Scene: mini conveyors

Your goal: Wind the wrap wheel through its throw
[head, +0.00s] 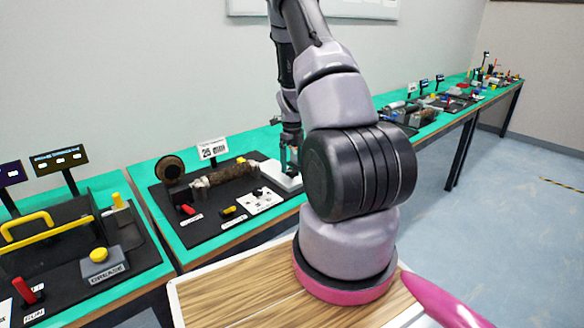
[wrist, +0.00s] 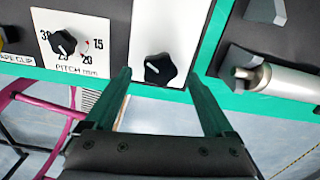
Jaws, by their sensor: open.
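A black lobed knob (wrist: 160,69) sits on a white box at the right end of the station numbered 25; it looks like the wrap wheel, though no label on it is readable. The white box also shows in the head view (head: 284,178), with my gripper (head: 291,158) over it and hiding the knob. In the wrist view my gripper (wrist: 161,77) is open and empty, one finger to each side of the knob. I cannot tell whether the fingertips reach down around it. A brown roll (head: 228,176) lies left of the box.
A pitch dial (wrist: 63,43) on a white plate stands left of the knob. A red lever (head: 187,210), a yellow clip (head: 229,210) and a brown disc (head: 170,168) share the station. A grey cylinder (wrist: 278,81) is on the neighbouring panel.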

